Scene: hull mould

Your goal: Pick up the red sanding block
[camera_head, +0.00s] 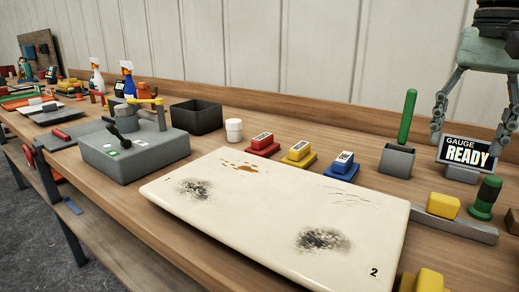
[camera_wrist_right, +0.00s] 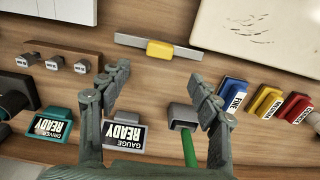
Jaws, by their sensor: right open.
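The red sanding block (camera_head: 262,144) sits on the wooden bench behind the white mould panel (camera_head: 330,200), left of a yellow block (camera_head: 299,154) and a blue block (camera_head: 342,166). It has a white label on top. In the right wrist view the red block (camera_wrist_right: 296,112) lies at the far right, beyond the blue and yellow ones. My right gripper (camera_head: 468,143) is open and empty, above the bench near the gauge sign, well to the right of the red block. Its spread fingers (camera_wrist_right: 160,74) also show in the right wrist view. My left gripper is not in view.
A grey holder with an upright green rod (camera_head: 408,115) stands between my right gripper and the blocks. The "GAUGE READY" sign (camera_head: 467,152) is close to the gripper. A white cup (camera_head: 234,130) and black bin (camera_head: 197,116) stand left of the red block.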

